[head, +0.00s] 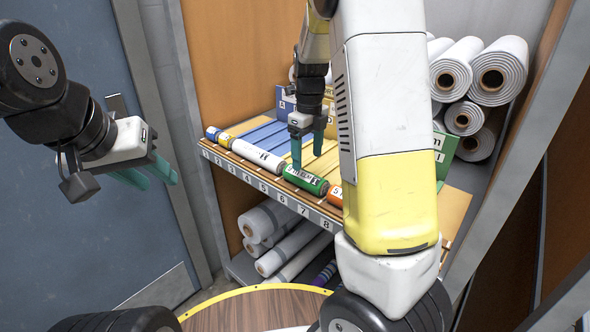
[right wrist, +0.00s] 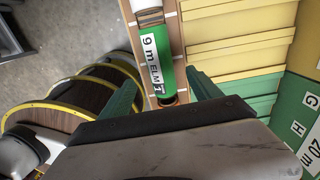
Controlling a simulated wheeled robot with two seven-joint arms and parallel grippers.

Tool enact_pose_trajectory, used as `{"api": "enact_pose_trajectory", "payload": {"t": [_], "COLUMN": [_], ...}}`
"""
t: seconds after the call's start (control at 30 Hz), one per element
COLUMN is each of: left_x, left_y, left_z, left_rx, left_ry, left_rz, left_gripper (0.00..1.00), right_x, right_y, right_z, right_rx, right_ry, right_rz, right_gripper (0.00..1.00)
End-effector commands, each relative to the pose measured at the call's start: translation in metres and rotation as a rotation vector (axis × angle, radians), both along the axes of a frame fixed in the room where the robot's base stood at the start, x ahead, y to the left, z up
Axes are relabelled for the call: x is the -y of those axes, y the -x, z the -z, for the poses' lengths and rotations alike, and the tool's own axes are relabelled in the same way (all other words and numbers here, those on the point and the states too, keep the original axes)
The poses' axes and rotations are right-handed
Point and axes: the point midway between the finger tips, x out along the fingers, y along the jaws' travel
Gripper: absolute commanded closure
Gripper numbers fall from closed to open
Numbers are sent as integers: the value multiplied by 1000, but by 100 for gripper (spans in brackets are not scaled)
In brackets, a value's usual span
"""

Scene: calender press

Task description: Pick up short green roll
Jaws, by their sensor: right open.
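The short green roll (head: 305,179), with a white printed label, lies on the numbered front ledge of the shelf, around marks 6 to 7. In the right wrist view the green roll (right wrist: 154,52) runs away from me, its label reading "9 m ELM". My right gripper (head: 307,152) is open at the green roll, its fingers pointing down. In the right wrist view the fingers of my right gripper (right wrist: 163,98) stand apart on either side of the roll's line, with no grip on it. My left gripper (head: 160,183) is open and empty at the far left, away from the shelf.
A white roll (head: 257,155) lies left of the green one, and an orange roll (head: 335,194) lies to its right, partly behind my arm. Blue and yellow sloped lanes lie behind the ledge (head: 270,182). Large white rolls (head: 500,70) are stacked at right; more lie below.

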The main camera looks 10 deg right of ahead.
Motion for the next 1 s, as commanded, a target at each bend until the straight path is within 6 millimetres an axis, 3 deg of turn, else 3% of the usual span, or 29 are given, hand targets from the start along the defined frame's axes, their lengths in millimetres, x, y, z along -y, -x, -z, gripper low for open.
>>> {"api": "enact_pose_trajectory", "payload": {"t": [0.53, 0.87, 1.0], "left_x": [0, 0, 0], "left_y": [0, 0, 0], "left_z": [0, 0, 0], "left_rx": [0, 0, 0], "left_ry": [0, 0, 0], "left_rz": [0, 0, 0], "left_gripper": [64, 64, 64], "right_x": [-3, -4, -4], "right_y": [-6, -6, -6], "right_z": [69, 78, 78], "right_rx": [-6, -3, -3], "right_ry": [4, 3, 3], "right_rz": [22, 20, 20], "right_gripper": [27, 27, 51]}}
